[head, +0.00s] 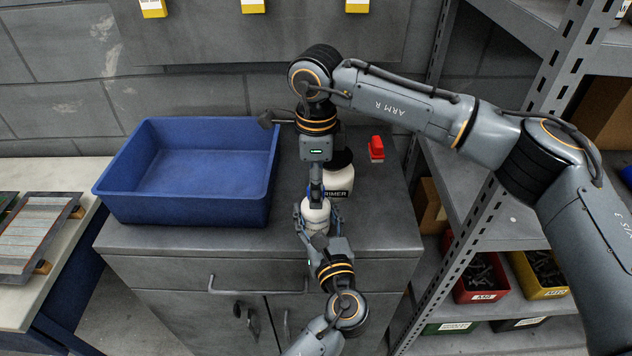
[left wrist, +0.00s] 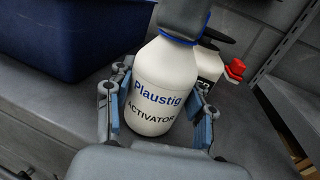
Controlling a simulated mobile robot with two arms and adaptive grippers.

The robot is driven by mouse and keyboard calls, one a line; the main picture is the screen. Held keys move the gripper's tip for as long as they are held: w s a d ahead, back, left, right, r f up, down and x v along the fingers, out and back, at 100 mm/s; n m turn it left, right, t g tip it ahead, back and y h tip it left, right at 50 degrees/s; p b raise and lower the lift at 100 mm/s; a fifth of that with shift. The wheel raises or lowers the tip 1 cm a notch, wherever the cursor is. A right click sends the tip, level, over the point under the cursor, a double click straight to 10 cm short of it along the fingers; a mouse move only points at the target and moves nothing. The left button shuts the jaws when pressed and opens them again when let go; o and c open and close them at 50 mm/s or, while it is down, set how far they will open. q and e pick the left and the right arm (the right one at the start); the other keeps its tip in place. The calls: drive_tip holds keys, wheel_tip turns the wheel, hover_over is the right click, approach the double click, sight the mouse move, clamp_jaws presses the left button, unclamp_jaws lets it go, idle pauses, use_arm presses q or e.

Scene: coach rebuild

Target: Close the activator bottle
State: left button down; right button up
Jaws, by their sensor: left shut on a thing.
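The activator bottle (head: 316,216) is white and stands upright on the grey cabinet top. In the left wrist view the bottle (left wrist: 165,88) shows its "Plaustig ACTIVATOR" label. My left gripper (head: 320,228) is shut around its body, with blue-padded fingers on both sides (left wrist: 158,112). My right gripper (head: 316,188) points straight down over the bottle's neck. A blue band shows at the neck in the left wrist view, below a dark grey shape. The mouth and any cap are hidden, and I cannot tell whether the right fingers are closed on something.
A primer bottle (head: 341,183) with a dark top stands close behind. A small red object (head: 376,149) lies behind it to the right. An empty blue bin (head: 118,200) fills the cabinet's left side. Metal shelving (head: 470,225) stands at right. The cabinet's front right corner is clear.

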drive_tip(key=shift+r, duration=0.1)
wheel_tip(320, 180, up, 12)
idle(0.5)
use_arm(q)
drive_tip(key=shift+c, duration=2.1)
unclamp_jaws()
drive_tip(key=v, duration=1.2)
